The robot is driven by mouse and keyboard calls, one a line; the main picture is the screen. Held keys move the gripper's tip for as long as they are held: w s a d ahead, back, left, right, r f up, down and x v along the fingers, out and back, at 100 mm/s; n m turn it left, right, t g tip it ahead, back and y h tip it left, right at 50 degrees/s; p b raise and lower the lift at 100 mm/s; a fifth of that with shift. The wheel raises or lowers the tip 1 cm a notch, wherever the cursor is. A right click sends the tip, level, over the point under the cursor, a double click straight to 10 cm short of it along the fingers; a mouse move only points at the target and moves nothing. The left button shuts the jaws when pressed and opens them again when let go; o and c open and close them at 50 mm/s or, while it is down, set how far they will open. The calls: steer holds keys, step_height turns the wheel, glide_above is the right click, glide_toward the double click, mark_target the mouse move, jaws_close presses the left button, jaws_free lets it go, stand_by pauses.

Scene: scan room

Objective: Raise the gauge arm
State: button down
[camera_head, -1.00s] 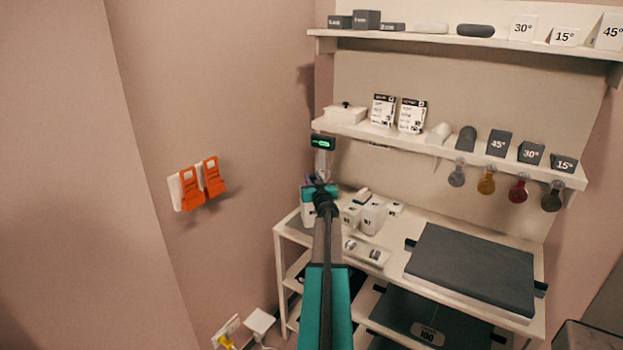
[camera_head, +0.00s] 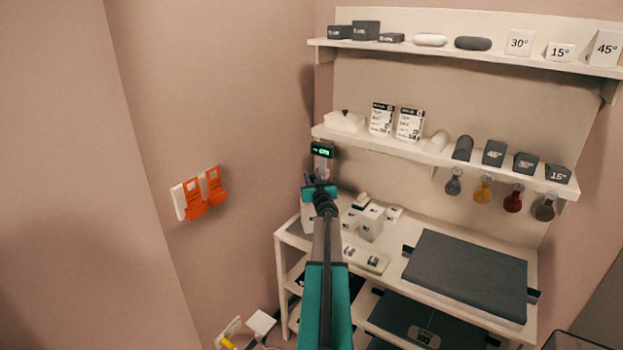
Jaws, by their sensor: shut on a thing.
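The gauge stands at the left end of the white bench, a pale upright with a dark head and green readout (camera_head: 324,149). My gripper (camera_head: 319,179) is just below that readout, in front of the upright, pointing away from the camera. It is shut on a part of the gauge, apparently the gauge arm. The gripper's own teal body and wrist hide most of the arm and the contact. The readout's digits are too small to read.
White boxes (camera_head: 370,222) stand on the bench right of my gripper, with a dark pad (camera_head: 468,275) farther right. A shelf (camera_head: 425,153) with cards and angle blocks is close on the right. Orange clips (camera_head: 204,192) hang on the left wall.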

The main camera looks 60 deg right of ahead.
steer(key=shift+r, duration=0.3)
steer(key=c, duration=1.5)
jaws_free()
steer(key=shift+c, duration=0.2)
steer(key=shift+s, duration=0.1)
steer(key=b+v, duration=0.2)
steer(key=v, duration=1.1)
steer(key=shift+s+a, duration=0.25)
